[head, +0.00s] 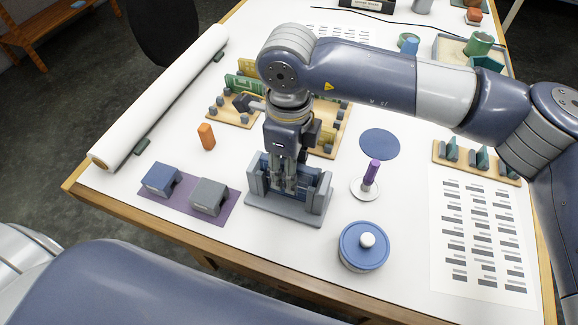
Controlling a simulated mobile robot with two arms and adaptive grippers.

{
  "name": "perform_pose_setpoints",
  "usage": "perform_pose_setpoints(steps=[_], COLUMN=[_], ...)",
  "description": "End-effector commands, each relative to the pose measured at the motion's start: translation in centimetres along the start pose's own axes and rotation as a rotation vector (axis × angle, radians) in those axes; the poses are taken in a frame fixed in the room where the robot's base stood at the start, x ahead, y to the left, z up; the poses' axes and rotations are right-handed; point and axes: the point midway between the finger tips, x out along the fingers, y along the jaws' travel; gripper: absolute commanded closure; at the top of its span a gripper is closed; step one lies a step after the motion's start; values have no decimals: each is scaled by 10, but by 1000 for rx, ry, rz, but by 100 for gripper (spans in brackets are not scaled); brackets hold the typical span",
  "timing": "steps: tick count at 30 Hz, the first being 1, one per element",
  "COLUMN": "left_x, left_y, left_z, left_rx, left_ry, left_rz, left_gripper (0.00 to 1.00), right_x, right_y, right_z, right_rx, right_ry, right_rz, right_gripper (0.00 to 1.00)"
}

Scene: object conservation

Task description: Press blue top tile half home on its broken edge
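My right gripper (284,187) points straight down into a grey fixture (288,210) with upright side blocks, at the middle of the table. A dark blue piece (309,187), which looks like the blue tile, stands in the fixture behind and beside the fingers. The gripper hides much of it, so I cannot see its broken edge or whether two halves touch. The fingers are close together low in the fixture, and I cannot tell whether they are shut or hold anything. My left gripper is out of view; only part of that arm shows at the bottom left.
A blue block (161,179) and a grey block (209,197) sit on a purple mat (184,212) to the left. An orange block (206,136), a purple-handled stamp (371,172), a blue-lidded jar (362,252) and a blue disc (380,144) stand around. Wooden boards with pieces lie behind.

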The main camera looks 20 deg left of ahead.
Motion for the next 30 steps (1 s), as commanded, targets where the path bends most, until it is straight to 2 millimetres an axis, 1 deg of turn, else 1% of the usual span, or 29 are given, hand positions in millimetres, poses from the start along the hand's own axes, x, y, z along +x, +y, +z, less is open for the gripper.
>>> perform_pose_setpoints(steps=[2, 5, 12, 15, 18, 21, 24, 30], left_x=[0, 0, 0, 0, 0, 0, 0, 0], left_y=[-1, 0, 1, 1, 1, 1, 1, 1], left_z=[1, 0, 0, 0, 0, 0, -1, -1], left_rx=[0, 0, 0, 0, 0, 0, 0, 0], left_ry=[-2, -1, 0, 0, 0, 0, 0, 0], left_rz=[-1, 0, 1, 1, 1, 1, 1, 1], left_gripper=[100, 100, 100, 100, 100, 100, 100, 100], right_x=[-6, -19, -70, -89, -104, -114, -118, -119], right_y=[-1, -2, -1, -1, -1, -1, 0, 0], right_z=[0, 0, 1, 1, 1, 0, 0, 0], right_rx=[1, 1, 1, 1, 1, 1, 0, 0], right_ry=[-2, -1, -1, -1, -1, 1, 0, 0], right_rz=[-2, -5, -4, -3, -1, -1, 1, 2], right_gripper=[64, 64, 64, 64, 64, 64, 64, 64])
